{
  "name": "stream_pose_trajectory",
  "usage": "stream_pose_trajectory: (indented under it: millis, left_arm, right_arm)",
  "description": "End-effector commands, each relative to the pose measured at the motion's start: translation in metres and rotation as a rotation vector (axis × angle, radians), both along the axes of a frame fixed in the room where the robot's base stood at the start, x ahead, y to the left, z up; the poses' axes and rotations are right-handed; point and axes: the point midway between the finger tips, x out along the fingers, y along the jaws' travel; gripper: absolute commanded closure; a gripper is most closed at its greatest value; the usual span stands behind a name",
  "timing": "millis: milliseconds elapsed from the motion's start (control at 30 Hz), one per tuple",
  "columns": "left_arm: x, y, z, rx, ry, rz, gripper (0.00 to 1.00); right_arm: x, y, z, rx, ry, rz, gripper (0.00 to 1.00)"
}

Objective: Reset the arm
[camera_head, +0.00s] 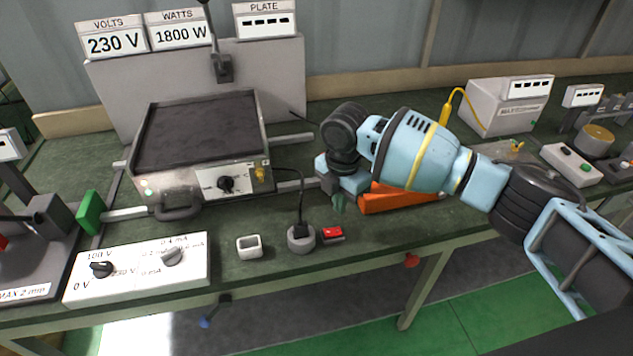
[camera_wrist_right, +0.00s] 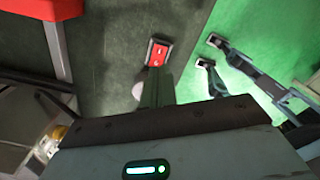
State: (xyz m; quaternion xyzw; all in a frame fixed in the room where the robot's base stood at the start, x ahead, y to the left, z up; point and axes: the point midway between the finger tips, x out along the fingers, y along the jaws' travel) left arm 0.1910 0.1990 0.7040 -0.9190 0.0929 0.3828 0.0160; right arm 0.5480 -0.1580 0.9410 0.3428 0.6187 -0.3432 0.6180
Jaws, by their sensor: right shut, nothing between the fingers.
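My right arm, light blue with black joints, reaches in from the right in the head view. Its gripper (camera_head: 338,203) points down over the bench, left of an orange block (camera_head: 398,197) and behind a small red switch (camera_head: 333,234). In the right wrist view the gripper's fingers (camera_wrist_right: 158,88) are together and hold nothing. The red switch also shows in the right wrist view (camera_wrist_right: 158,53), beyond the fingertips. My left gripper is not seen in the head view.
The hot plate (camera_head: 198,135) stands at the left with a cord to a round grey plug socket (camera_head: 301,239). A grey box (camera_head: 497,110) stands at the back right.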

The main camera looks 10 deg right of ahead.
Motion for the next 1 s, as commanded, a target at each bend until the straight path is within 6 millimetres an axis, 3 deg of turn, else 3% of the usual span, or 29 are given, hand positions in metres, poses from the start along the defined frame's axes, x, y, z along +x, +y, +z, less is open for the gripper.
stream_pose_trajectory:
  millis: [233, 367, 700, 1000]
  left_arm:
    - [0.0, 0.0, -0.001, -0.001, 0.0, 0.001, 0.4]
    - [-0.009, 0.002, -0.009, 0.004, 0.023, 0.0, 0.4]
    - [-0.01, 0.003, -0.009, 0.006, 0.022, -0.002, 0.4]
    - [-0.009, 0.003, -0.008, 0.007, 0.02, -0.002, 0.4]
  right_arm:
    - [0.0, 0.0, 0.0, 0.001, -0.001, 0.0, 1.0]
    - [-0.018, 0.015, -0.022, 0.023, 0.016, -0.011, 1.0]
    - [-0.1, 0.073, -0.092, 0.155, 0.059, -0.158, 1.0]
    - [-0.179, 0.103, -0.129, 0.292, 0.102, -0.448, 1.0]
